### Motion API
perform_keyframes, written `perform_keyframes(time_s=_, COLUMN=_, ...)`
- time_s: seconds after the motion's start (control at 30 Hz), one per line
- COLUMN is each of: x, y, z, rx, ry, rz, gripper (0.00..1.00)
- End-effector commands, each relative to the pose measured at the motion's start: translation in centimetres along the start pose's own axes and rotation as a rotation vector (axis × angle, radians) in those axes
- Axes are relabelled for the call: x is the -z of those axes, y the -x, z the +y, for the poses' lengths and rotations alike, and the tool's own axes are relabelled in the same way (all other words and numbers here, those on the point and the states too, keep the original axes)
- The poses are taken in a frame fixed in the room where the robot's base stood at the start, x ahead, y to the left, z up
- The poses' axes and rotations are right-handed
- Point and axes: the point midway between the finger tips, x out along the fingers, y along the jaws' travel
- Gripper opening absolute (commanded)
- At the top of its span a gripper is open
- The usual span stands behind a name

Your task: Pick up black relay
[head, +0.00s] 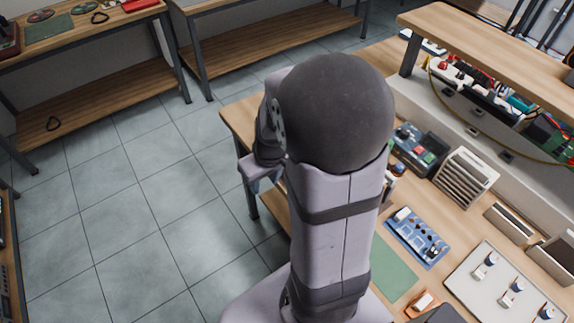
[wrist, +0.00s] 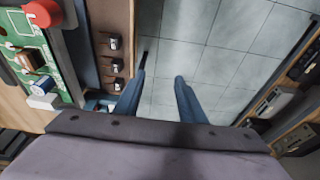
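I cannot make out a black relay for certain in either view; small dark parts are too small to tell apart, and my arm hides part of the bench. My gripper (wrist: 158,86) shows in the wrist view with its two blue fingers apart and nothing between them. Bare tiled floor lies beyond the fingertips. In the head view my gripper is mostly hidden behind my arm, near the left edge of the bench.
The wooden bench (head: 236,122) holds a blue circuit board (head: 409,243), a green mat (head: 388,275), a white tray (head: 465,285) with small parts, and a slatted grey box (head: 467,176). A shelf (head: 480,40) overhangs the back. Tiled floor (head: 150,200) is clear at left.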

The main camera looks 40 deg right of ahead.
Motion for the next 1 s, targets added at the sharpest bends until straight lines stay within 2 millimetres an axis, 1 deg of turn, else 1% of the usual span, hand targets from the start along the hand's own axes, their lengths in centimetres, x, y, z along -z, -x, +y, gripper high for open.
perform_keyframes(time_s=0.03, x=0.2, y=0.1, z=1.9, rx=-0.001, ry=-0.013, rz=0.003, gripper=0.37)
perform_keyframes(time_s=0.1, x=0.4, y=0.2, z=4.0, rx=0.000, ry=-0.013, rz=0.012, gripper=0.37)
perform_keyframes(time_s=0.2, x=0.5, y=0.5, z=6.3, rx=0.002, ry=-0.006, rz=0.023, gripper=0.37)
perform_keyframes(time_s=0.3, x=0.5, y=0.6, z=7.7, rx=0.002, ry=0.000, rz=0.032, gripper=0.37)
perform_keyframes(time_s=0.4, x=0.5, y=0.7, z=8.4, rx=0.002, ry=0.006, rz=0.036, gripper=0.37)
perform_keyframes(time_s=0.57, x=0.5, y=0.6, z=8.5, rx=0.004, ry=0.009, rz=0.037, gripper=0.37)
perform_keyframes(time_s=0.83, x=0.6, y=-1.2, z=8.4, rx=0.005, ry=0.008, rz=0.035, gripper=0.37)
perform_keyframes(time_s=1.0, x=0.6, y=-1.4, z=8.5, rx=0.002, ry=0.009, rz=0.037, gripper=0.37)
